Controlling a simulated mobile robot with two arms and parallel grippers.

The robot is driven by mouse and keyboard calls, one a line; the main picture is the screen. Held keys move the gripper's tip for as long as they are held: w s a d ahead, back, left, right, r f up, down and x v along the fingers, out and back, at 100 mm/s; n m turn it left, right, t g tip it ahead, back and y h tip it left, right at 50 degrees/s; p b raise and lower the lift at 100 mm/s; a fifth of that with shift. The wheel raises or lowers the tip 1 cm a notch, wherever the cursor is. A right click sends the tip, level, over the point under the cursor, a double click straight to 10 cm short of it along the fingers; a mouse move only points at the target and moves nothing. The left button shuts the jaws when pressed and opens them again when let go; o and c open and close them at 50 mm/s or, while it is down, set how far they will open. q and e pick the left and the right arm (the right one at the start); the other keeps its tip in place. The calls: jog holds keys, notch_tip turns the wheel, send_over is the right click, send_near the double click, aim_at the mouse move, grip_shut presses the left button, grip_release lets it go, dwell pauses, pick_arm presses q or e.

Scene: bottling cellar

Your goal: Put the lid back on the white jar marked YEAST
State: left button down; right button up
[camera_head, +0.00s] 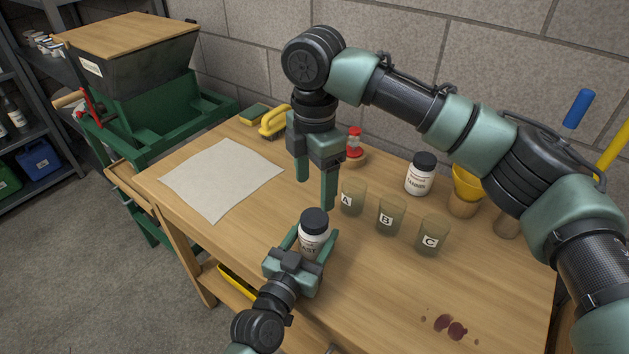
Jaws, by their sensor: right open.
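The white jar (313,239) stands upright over the front of the table; only the end of its label, "ST", shows. A black lid (314,220) sits on top of its mouth; I cannot tell how firmly it is seated. My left gripper (311,244) comes from the front, its fingers on both sides of the jar, closed around it. My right gripper (315,194) hangs just above and behind the lid, pointing down, with its fingers apart and nothing between them.
Cups A (353,198), B (390,216) and C (432,237) stand to the right. Behind them are another black-lidded white jar (419,179), a yellow funnel (467,184) and a red-topped item (354,143). A pale sheet (220,180) lies left. Dark stains (455,328) mark the front right.

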aim_at(314, 217)
jog(key=shift+f, duration=4)
jog(key=shift+c, duration=0.3)
jog(key=c, duration=1.4)
jog(key=m, duration=0.6)
jog(key=shift+m, duration=0.4)
jog(key=m, duration=0.4)
jog(key=shift+a, duration=0.1)
jog(key=m, duration=0.4)
jog(key=shift+m, duration=0.3)
jog(key=o, duration=1.6)
